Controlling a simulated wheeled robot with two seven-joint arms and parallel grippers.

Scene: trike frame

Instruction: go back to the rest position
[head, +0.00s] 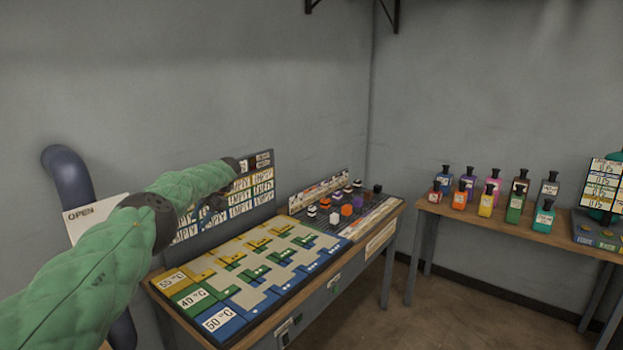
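My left arm, in a green padded sleeve, comes in from the left and reaches over the left part of the workbench. My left gripper (212,208) is a small dark shape below the end of the sleeve, in front of the upright label board (262,186). Its fingers are too small and dark to show whether they are open or shut. I see nothing clearly held in it. My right arm and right gripper are not in view.
The workbench holds a yellow, green and blue temperature board (250,272) and a rack of small blocks (345,212). A second table (500,228) on the right carries several coloured bottles. A blue pipe (68,172) stands left. Floor shows between the tables.

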